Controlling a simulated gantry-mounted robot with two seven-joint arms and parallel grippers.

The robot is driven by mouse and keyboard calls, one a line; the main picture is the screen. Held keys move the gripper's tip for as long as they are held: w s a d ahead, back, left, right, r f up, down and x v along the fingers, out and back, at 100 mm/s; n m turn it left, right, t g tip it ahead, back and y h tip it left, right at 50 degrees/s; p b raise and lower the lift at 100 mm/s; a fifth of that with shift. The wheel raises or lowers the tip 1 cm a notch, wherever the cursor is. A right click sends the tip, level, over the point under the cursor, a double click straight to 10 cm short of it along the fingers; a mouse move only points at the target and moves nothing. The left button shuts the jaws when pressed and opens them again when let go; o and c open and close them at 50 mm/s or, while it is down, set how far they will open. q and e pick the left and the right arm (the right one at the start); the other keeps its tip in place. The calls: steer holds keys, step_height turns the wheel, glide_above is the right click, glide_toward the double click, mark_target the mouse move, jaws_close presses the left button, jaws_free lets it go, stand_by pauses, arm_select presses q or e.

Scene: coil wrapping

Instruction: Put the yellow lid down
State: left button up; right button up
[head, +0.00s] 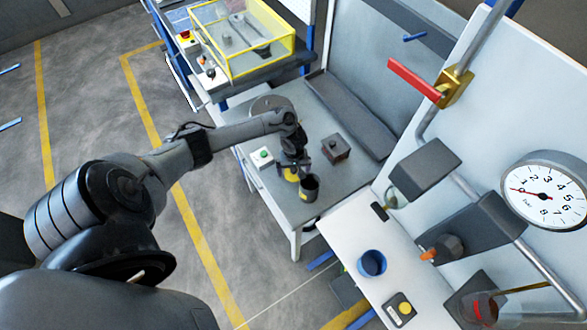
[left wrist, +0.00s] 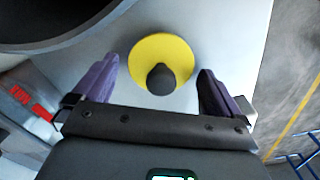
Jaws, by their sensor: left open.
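The yellow lid (left wrist: 176,48) with its black knob (left wrist: 161,79) shows in the left wrist view, flat against the pale table top. In the head view the lid (head: 291,175) is a small yellow patch, partly hidden under my gripper. My left gripper (head: 296,164) points down over it. In the left wrist view its two purple fingers (left wrist: 158,70) stand apart on either side of the knob, with a gap at each side. My right gripper is in neither view.
A dark pot (head: 309,188) stands close beside the lid on the grey table (head: 265,199). A green-button box (head: 262,158) and a dark block (head: 335,148) are nearby. A wall panel with a gauge (head: 544,192) and a bench with a blue cup (head: 371,263) are at right.

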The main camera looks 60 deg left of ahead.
arm_select(q)
steer(key=shift+r, duration=0.1)
step_height(320, 180, up, 11)
steer(key=p, duration=0.4)
steer(key=shift+r, duration=0.2)
steer(key=shift+r+p, duration=0.35)
steer(key=shift+p, duration=0.1)
